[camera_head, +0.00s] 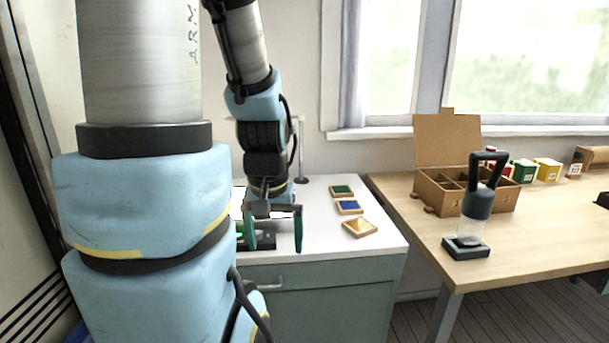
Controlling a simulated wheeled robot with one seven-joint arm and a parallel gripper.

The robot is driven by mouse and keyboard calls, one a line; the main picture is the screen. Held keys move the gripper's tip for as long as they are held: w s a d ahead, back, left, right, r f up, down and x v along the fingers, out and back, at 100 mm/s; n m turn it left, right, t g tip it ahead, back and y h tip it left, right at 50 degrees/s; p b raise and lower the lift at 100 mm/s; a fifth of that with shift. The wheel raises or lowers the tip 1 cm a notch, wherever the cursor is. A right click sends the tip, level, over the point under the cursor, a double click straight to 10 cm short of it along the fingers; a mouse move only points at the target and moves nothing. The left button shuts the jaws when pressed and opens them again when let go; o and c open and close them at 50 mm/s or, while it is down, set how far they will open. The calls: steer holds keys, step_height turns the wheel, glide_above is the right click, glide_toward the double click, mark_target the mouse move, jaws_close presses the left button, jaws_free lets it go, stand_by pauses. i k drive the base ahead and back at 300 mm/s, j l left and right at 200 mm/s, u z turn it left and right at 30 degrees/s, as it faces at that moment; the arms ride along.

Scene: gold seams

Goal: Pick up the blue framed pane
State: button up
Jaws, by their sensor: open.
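The blue framed pane (349,208) lies flat on the white cabinet top (380,246), a small blue square in a light wooden frame. It is the middle one of a short row. A green framed pane (342,191) lies behind it and an amber one (360,228) lies in front. My gripper (274,238) points down over the cabinet top, to the left of the blue pane and apart from it. Its two green fingers are spread with nothing visible held between them. A dark object behind the fingers is partly hidden.
A wooden table (541,246) stands to the right. It carries an open cardboard box (447,199) with compartments, a dark-handled tool upright in a black base (466,249), and several small coloured boxes. A window is behind. The cabinet top right of the panes is clear.

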mark_target(345, 207)
steer(key=l+u, duration=0.3)
steer(key=l, duration=0.25)
steer(key=l+u, duration=0.25)
steer(key=l, duration=0.35)
steer(key=k+l+u, duration=0.1)
steer(key=l+u, duration=0.2)
steer(key=l, duration=0.2)
steer(key=k+l+u, duration=0.25)
steer(key=l, duration=0.3)
steer(key=i, duration=0.1)
